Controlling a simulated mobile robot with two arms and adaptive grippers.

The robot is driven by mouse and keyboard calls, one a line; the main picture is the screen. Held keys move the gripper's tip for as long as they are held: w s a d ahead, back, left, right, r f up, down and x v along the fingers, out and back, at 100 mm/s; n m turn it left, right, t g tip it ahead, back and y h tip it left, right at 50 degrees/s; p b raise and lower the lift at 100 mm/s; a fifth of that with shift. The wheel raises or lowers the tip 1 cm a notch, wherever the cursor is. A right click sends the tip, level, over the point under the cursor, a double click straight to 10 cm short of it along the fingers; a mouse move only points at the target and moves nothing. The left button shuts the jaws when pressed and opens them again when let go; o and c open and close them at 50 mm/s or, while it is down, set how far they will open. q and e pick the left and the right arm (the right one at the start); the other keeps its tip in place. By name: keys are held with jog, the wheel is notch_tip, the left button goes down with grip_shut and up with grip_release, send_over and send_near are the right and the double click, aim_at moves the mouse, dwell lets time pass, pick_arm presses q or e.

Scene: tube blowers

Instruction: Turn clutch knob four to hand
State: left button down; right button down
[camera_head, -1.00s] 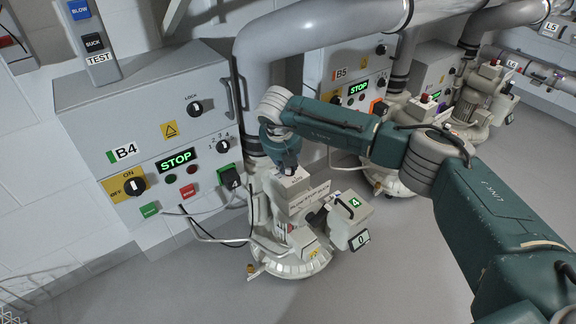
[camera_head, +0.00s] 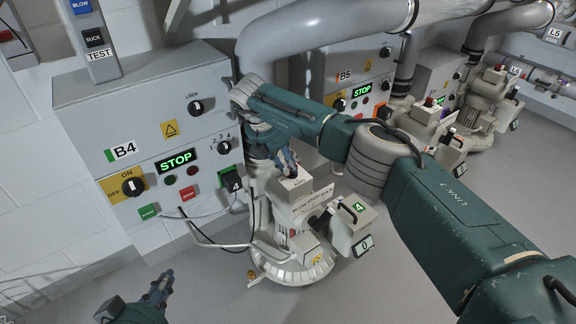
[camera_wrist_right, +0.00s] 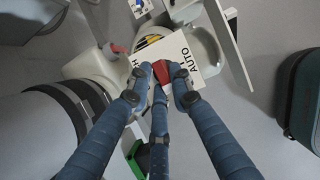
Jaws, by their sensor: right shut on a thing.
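Blower four (camera_head: 290,215) stands in front of panel B4, marked with a green 4. A pale box on its top (camera_head: 297,187) carries the clutch knob. In the right wrist view the box (camera_wrist_right: 203,52) has an AUTO label, and a second label is mostly covered. The red clutch knob (camera_wrist_right: 178,77) is between the fingertips of my right gripper (camera_wrist_right: 160,75), which is shut on it. Fingers hide much of the knob, so its pointing direction is unclear. In the head view my right gripper (camera_head: 287,168) is over the box. My left gripper (camera_head: 160,288) is low left, away from the blower.
Panel B4 (camera_head: 118,205) on the wall has a lit STOP display, switches and buttons. A thick grey pipe (camera_head: 320,25) runs above the blower. Similar blowers (camera_head: 430,130) stand behind to the right. The floor in front (camera_head: 380,290) is clear.

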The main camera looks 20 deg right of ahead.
pick_arm(q)
jog(key=shift+w+d+r, duration=0.1)
jog(key=shift+w+r, duration=0.1)
jog(key=shift+r, duration=0.1)
pick_arm(e)
jog(key=c, duration=1.5)
grip_release()
jog(key=shift+c, duration=0.2)
jog(key=v, duration=1.2)
